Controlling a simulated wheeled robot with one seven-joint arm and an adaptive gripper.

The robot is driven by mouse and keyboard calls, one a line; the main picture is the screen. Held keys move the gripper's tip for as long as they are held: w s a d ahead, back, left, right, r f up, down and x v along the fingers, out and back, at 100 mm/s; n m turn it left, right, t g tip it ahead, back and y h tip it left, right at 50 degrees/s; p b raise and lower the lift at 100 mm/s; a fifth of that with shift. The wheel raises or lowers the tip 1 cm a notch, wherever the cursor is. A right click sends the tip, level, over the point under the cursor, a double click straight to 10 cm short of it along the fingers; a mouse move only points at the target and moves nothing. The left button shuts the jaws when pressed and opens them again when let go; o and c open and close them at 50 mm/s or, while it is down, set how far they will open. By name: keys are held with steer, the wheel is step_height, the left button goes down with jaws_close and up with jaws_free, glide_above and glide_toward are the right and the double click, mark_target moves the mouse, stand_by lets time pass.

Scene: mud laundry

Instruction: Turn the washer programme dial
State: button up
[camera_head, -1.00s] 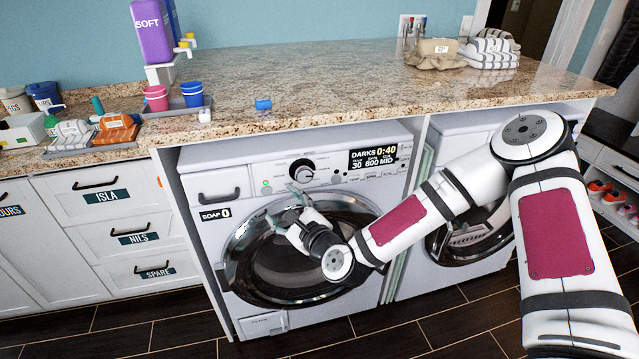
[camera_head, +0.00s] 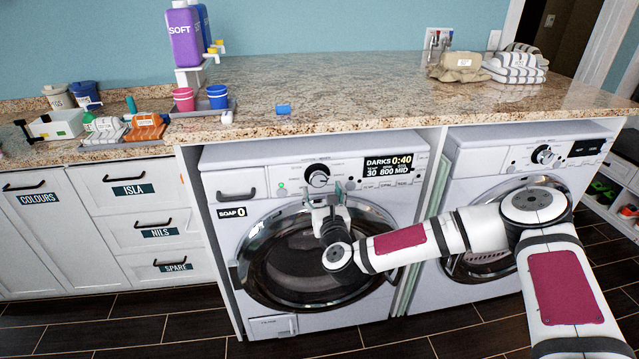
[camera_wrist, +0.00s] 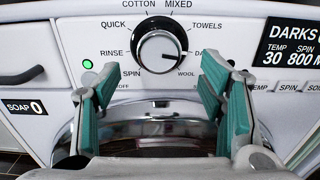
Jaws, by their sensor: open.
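The washer (camera_head: 235,160) stands under the counter, its round glass door closed. Its programme dial (camera_head: 317,176) is a black knob with a silver face, right of the soap drawer. In the wrist view the dial (camera_wrist: 160,52) is ringed by programme names, and its white mark points right, toward the label starting "DA". The display (camera_head: 388,166) reads DARKS 0:40, 30, 800 MID. My gripper (camera_head: 321,196) is just below the dial. In the wrist view my gripper (camera_wrist: 153,92) is open, its teal fingers left and right below the dial, apart from it and empty.
A granite counter (camera_head: 340,85) overhangs the washer. A second machine (camera_head: 480,150) stands to the right, partly behind my arm. The soap drawer (camera_head: 232,194) is shut at the washer's upper left. A green light (camera_wrist: 87,64) glows left of the dial.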

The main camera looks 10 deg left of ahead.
mark_target(319, 182)
steer(key=x, duration=0.5)
steer(key=shift+w+a, duration=0.1)
steer(key=shift+w, duration=0.25)
steer(key=shift+c, duration=0.4)
steer(key=c, duration=1.1)
